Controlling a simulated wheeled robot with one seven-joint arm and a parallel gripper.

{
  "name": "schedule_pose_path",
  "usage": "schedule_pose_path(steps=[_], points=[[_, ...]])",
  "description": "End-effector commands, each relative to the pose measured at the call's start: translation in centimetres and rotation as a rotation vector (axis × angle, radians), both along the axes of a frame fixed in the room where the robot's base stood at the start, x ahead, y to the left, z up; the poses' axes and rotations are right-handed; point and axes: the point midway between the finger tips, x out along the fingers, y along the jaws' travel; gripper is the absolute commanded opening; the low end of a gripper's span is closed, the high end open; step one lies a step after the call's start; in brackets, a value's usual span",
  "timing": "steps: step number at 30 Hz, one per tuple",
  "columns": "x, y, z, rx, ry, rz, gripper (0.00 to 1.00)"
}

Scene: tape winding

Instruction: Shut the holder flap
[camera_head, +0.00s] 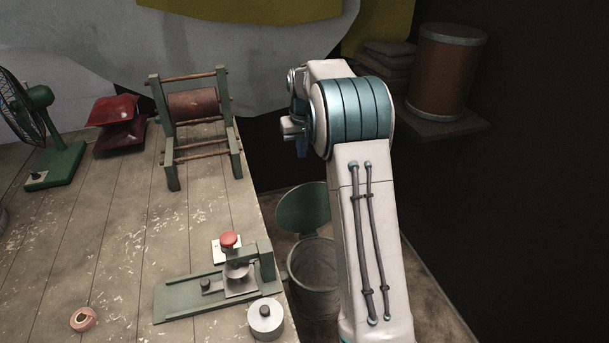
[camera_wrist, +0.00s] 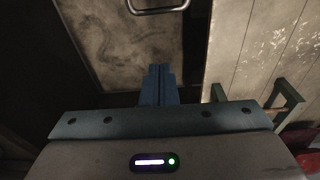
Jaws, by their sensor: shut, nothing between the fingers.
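A green bench device (camera_head: 205,293) lies near the table's right front edge. It has a long base plate, a dark knob, a metal disc and an upright block with an arm reaching over the disc. I cannot tell for sure which part is the holder flap, or whether it stands open or shut. My gripper (camera_head: 290,126) is high above the floor, beyond the table's right edge and well apart from the device. In the wrist view my gripper's blue fingers (camera_wrist: 160,85) are together, with nothing between them. The device does not show there.
A green stand with a brown roller (camera_head: 193,106) is at the table's back right. A red button (camera_head: 229,239) and a metal cylinder (camera_head: 266,318) are beside the device. A bin with a raised lid (camera_head: 304,207) stands off the table's edge. The table's middle is clear.

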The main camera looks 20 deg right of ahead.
Motion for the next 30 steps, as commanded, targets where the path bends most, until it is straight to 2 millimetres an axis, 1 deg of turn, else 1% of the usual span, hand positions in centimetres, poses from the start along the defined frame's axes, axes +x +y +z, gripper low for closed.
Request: schedule_pose_path(steps=[1, 5, 8, 11, 20, 23, 30], points=[[0.4, -0.2, -0.2, 0.0, 0.001, 0.0, 0.0], [0.8, -0.3, -0.9, 0.0, 0.003, 0.0, 0.0], [0.9, -0.3, -2.0, 0.001, 0.005, 0.0, 0.0], [1.0, -0.3, -3.7, 0.001, 0.007, 0.0, 0.0], [1.8, -0.3, -10.2, 0.001, 0.008, 0.0, 0.0], [0.8, -0.3, -9.8, 0.0, 0.002, -0.001, 0.0], [-1.4, -0.2, -9.5, 0.001, 0.002, 0.0, 0.0]])
